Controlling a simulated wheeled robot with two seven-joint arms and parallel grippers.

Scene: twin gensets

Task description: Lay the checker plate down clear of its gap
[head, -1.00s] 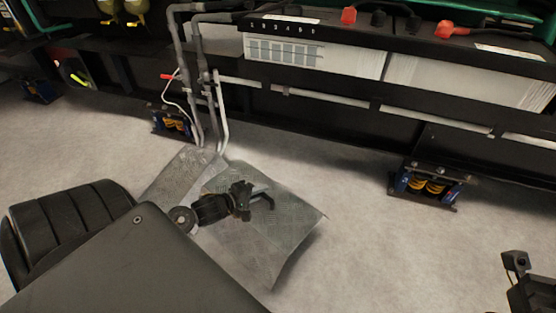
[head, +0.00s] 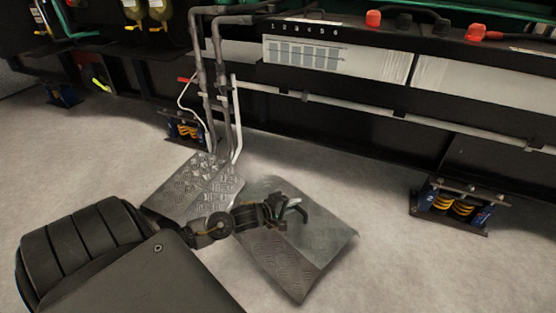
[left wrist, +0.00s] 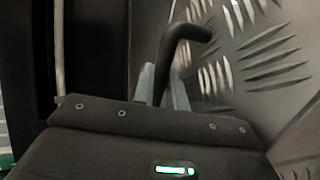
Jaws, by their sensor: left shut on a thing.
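A grey checker plate (head: 285,262) with raised tread shows at the lower middle of the head view. My left gripper (head: 288,211) is over its upper part, shut on a dark bent handle. In the left wrist view this handle (left wrist: 186,42) stands between the finger tips, with the tread of a plate (left wrist: 270,70) close behind. The held plate looks tilted; I cannot tell whether any edge touches the floor. A second piece of checker plate (head: 190,187) lies to its left, by the foot of the pipes, partly behind my arm. No gap is clearly visible. My right gripper is out of view.
Grey vertical pipes (head: 211,100) rise behind the plates. A blue mount with yellow springs (head: 450,205) stands on the floor at right, another (head: 186,130) by the pipes. Pale floor (head: 390,265) is clear between the held plate and the right mount.

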